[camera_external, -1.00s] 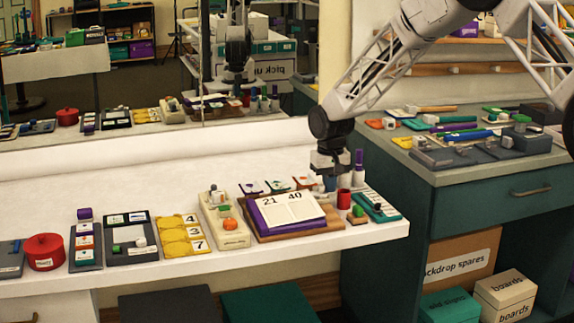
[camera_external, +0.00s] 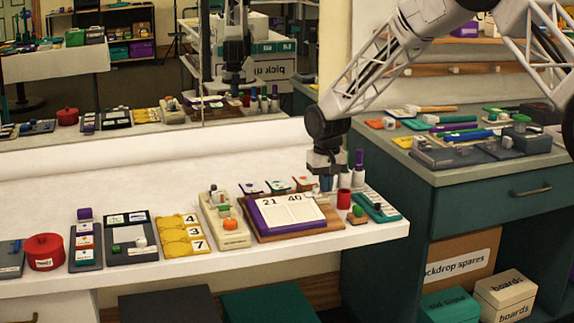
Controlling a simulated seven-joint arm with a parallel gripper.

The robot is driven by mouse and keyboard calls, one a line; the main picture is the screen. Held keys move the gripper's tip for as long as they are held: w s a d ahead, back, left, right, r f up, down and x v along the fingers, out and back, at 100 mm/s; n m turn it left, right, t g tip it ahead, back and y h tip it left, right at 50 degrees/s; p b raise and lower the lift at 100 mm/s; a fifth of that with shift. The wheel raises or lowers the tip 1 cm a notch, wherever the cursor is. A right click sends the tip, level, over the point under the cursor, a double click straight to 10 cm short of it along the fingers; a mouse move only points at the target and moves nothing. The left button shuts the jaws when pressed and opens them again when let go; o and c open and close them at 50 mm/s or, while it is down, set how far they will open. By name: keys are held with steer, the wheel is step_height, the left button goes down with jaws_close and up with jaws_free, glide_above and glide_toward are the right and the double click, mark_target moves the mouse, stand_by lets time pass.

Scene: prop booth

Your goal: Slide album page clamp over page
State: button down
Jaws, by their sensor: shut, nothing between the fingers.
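The album (camera_external: 290,212) lies open on a brown wooden board (camera_external: 300,234) near the front edge of the white table, with a purple cover and pale pages marked 21 and 40. My gripper (camera_external: 324,187) points down by the back right corner of the album. It is shut with nothing in it. The page clamp cannot be made out clearly; a small pale shape by the fingertips is too small to identify. I cannot tell whether the fingertips touch the album or anything beside it.
A red cup (camera_external: 344,199) and upright markers (camera_external: 358,167) stand close to the right of my gripper. A teal tray (camera_external: 377,207) lies further right. A beige board with an orange knob (camera_external: 230,225) is left of the album. Small cards (camera_external: 277,186) lie behind it.

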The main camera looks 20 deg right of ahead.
steer(key=shift+d+r, duration=0.2)
steer(key=shift+r, duration=2.65)
steer(key=s+d+r+t, duration=0.1)
steer(key=s+d+r, duration=0.7)
steer(key=s+r, duration=0.4)
steer(key=s+d+r, duration=0.7)
steer(key=s+r, duration=0.2)
steer(key=s, duration=0.4)
steer(key=s+d, duration=0.4)
steer(key=s, duration=1.1)
steer(key=s+d+r+t, duration=0.1)
steer(key=s+d, duration=0.2)
steer(key=s, duration=1.2)
steer(key=shift+s+d+t, duration=0.25)
steer(key=shift+d+t, duration=0.05)
steer(key=shift+d, duration=0.05)
